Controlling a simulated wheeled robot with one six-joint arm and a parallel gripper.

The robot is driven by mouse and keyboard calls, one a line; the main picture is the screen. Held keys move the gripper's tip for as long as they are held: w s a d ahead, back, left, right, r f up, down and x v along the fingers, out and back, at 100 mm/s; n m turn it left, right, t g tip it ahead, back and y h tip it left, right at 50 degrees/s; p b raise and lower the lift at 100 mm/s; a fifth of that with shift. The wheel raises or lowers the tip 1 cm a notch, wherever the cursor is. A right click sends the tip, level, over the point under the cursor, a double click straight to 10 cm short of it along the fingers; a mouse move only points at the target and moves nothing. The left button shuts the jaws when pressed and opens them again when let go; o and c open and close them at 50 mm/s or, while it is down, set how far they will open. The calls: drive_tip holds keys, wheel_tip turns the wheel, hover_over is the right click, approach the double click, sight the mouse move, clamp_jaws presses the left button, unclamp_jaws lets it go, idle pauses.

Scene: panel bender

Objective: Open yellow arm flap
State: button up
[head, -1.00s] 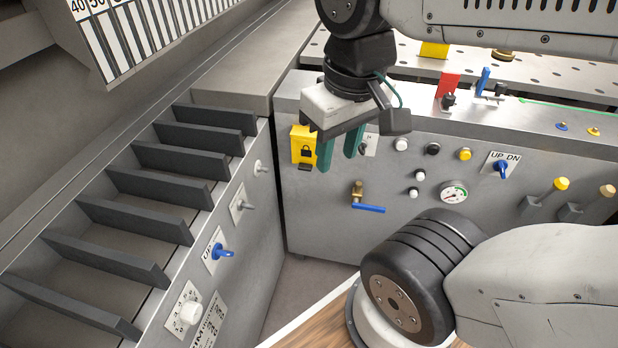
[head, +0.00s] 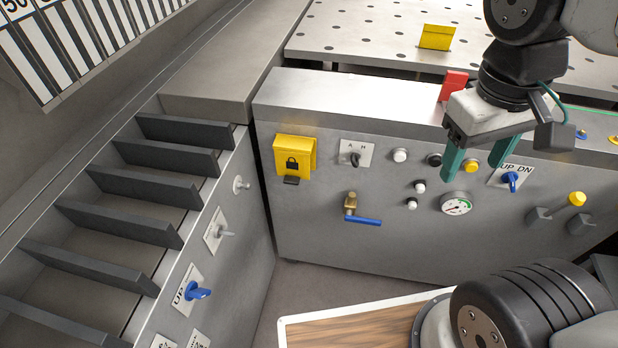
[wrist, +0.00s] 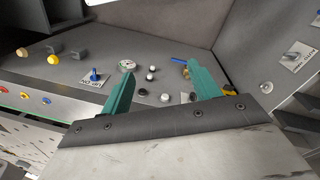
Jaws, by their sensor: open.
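The yellow flap (head: 295,155) with a black padlock sign is on the upper left of the grey front panel, with a small dark tab below it. It appears to be down against the panel. In the wrist view only a yellow bit of it (wrist: 230,89) shows beside the right-hand finger; the rest is hidden. My gripper (head: 473,168) has two green fingers, apart and empty. It is well to the right of the flap, in front of the panel near the yellow button. The wrist view also shows the open fingers (wrist: 158,80).
Right of the flap are a black A/H switch (head: 355,157), several buttons, a gauge (head: 456,203) and a blue UP/DN switch (head: 511,180). A blue-handled valve (head: 362,215) projects below. A red flap (head: 453,85) and another yellow piece (head: 437,37) stand above. Dark slats (head: 135,227) line the left.

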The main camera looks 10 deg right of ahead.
drive_tip(key=w+a+f+n+h, duration=0.1)
drive_tip(key=w+f+n+h, duration=0.35)
drive_tip(key=w+h, duration=0.2)
drive_tip(key=w+a+f+n+h, duration=0.1)
drive_tip(key=w+f+n+h, duration=0.35)
drive_tip(key=w+n, duration=0.2)
drive_tip(key=n+t+y, duration=0.6)
drive_tip(key=n+t, duration=1.1)
drive_tip(key=n, duration=0.3)
approach(291, 183)
drive_tip(key=x, duration=0.9)
drive_tip(key=shift+w, duration=0.2)
clamp_jaws()
